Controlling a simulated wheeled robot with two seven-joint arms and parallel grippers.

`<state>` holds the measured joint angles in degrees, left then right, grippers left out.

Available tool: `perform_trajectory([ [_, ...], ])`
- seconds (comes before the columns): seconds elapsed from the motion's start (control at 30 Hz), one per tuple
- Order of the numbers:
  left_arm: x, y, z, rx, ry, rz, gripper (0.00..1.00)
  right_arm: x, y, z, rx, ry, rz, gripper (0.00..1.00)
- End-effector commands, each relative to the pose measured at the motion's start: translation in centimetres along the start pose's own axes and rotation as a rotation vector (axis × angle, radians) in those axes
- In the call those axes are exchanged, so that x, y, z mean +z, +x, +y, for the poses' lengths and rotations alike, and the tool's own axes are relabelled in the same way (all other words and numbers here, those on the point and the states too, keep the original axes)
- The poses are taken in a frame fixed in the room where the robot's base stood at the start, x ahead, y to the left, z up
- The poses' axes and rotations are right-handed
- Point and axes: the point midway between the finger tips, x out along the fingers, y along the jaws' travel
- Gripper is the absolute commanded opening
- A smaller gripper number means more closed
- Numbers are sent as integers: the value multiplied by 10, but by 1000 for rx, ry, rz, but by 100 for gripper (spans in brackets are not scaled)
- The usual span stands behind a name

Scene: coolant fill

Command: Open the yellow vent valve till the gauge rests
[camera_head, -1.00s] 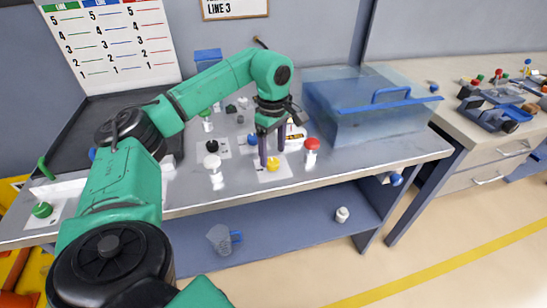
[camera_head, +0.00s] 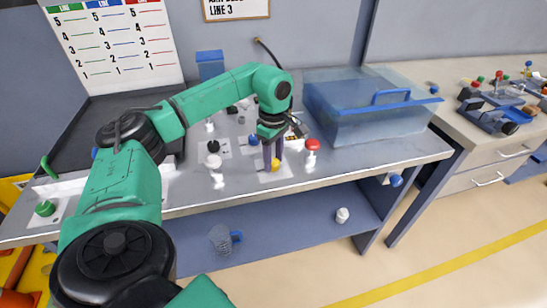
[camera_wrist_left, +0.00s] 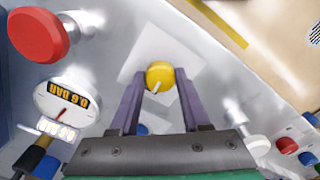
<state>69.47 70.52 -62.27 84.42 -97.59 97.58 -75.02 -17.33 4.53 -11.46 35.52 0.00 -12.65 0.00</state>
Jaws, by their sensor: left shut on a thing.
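The yellow vent valve (camera_head: 274,165) is a small round knob on a white plate near the bench's front edge. My left gripper (camera_head: 273,158) points down at it from above. In the left wrist view the yellow knob (camera_wrist_left: 160,74), with a pale pointer mark, sits between the purple fingertips (camera_wrist_left: 160,80), which are shut on it. In the head view the gauge is mostly hidden behind my gripper. My right gripper is out of view.
A clear blue bin (camera_head: 365,115) fills the bench's right side. A jug (camera_head: 221,240) and a white item (camera_head: 342,215) sit on the lower shelf.

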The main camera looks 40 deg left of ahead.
Motion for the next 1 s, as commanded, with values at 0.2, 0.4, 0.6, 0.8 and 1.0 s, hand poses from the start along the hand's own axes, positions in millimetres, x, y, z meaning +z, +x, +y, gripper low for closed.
perform_trajectory([
  [0.2, 1, -2, 1, 1, -102, -2, 0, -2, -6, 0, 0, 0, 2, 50],
  [0.4, 1, -3, 1, 1, -260, -3, 0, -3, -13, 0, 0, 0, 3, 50],
  [0.6, 0, -3, 2, 2, -449, -3, 0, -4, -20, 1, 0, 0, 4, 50],
  [0.8, 0, -4, 2, 2, -640, -4, 0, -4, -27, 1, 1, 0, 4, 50],
  [1.0, -1, -4, 3, 3, -830, -4, 0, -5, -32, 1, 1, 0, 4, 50],
])
